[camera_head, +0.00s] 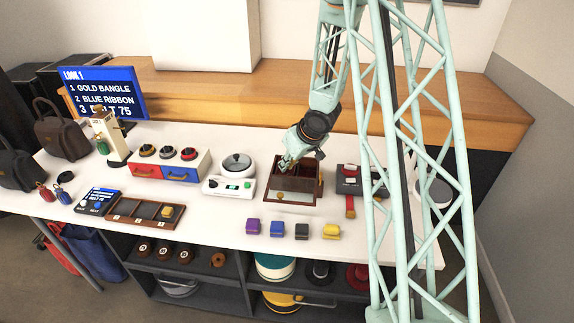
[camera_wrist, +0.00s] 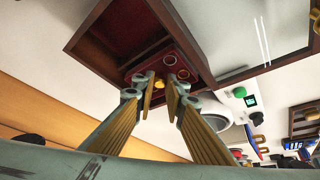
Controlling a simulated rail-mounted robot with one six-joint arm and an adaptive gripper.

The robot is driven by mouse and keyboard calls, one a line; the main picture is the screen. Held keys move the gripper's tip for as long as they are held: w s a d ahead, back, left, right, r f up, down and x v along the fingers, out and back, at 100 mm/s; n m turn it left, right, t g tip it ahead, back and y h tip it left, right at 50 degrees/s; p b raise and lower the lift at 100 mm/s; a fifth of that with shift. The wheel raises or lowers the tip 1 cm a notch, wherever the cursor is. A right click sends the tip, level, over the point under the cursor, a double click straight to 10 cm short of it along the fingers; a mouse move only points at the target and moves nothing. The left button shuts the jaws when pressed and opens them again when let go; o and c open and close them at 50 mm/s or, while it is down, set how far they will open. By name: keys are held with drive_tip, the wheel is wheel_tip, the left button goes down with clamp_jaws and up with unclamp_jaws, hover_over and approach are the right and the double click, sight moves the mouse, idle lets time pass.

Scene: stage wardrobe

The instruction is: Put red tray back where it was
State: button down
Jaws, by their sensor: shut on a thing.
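The dark wooden box (camera_head: 268,187) stands open on the white table, with its glass-panelled lid (camera_head: 290,197) at its front side. In the wrist view the box (camera_wrist: 82,38) has a red lining, and its glass lid (camera_wrist: 250,35) shows at right. The red tray (camera_wrist: 186,62) shows at the box's inner edge, with ring-like pieces on it. My gripper (camera_wrist: 163,84) is shut on a small gold knob (camera_wrist: 160,84) at the tray. In the head view my gripper (camera_head: 286,163) reaches into the box from above; the tray is hard to make out there. I cannot tell whether the tray touches the box floor.
A white scale (camera_head: 230,178) stands left of the box, and a dark case with a red strap (camera_head: 350,205) right of it. Several small coloured blocks (camera_head: 277,229) line the front. A compartment tray (camera_head: 143,211) lies at left. My column blocks the right side.

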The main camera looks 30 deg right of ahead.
drive_tip(key=shift+f, duration=0.15)
drive_tip(key=c, duration=2.6)
unclamp_jaws()
drive_tip(key=shift+c, duration=0.2)
drive_tip(key=shift+r, duration=0.2)
drive_tip(key=shift+r+p, duration=0.3)
drive_tip(key=shift+r, duration=0.15)
drive_tip(key=shift+s+r, duration=0.2)
drive_tip(key=shift+r, duration=0.15)
drive_tip(key=p+v, duration=0.5)
drive_tip(key=v, duration=0.6)
drive_tip(key=shift+d+r, duration=0.1)
drive_tip(key=shift+r, duration=0.05)
